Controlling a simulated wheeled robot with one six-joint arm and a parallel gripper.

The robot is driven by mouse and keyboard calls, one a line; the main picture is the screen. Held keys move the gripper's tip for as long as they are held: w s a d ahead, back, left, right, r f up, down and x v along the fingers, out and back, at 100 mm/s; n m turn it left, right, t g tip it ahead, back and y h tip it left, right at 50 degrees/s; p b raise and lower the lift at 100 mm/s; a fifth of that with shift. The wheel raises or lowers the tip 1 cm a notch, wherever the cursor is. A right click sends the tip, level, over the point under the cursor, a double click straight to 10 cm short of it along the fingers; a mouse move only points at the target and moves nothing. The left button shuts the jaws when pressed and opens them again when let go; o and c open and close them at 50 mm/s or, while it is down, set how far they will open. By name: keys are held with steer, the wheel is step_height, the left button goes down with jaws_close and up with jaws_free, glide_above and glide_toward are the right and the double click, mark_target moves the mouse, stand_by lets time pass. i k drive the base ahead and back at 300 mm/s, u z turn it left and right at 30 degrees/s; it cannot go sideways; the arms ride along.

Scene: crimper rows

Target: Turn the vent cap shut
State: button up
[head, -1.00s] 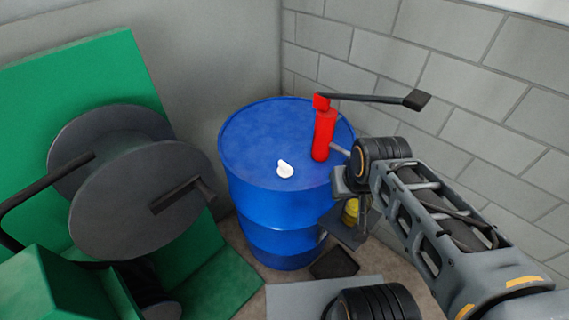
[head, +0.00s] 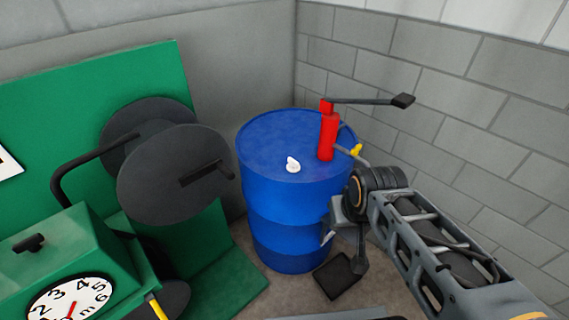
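The white vent cap (head: 292,164) sits on the top of the blue drum (head: 290,205), towards the front of the lid, with a small raised grip on it. The red hand pump (head: 328,135) stands upright on the drum behind and right of the cap, its black-ended lever pointing right. My gripper (head: 328,238) hangs at the right side of the drum, below the lid and apart from the cap. Its fingers are small and partly hidden by my wrist, so I cannot tell whether they are open.
A green machine (head: 110,90) with dark discs (head: 165,178), a bent black bar and a clock-like dial (head: 72,302) stands left of the drum. A block wall (head: 450,110) closes the right and back. A dark plate (head: 338,277) shows low in front.

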mark_target(293, 162)
steer(key=u, duration=2.45)
steer(key=k, duration=0.95)
steer(key=z, duration=1.1)
steer(key=i, duration=0.9)
steer(key=u, duration=0.05)
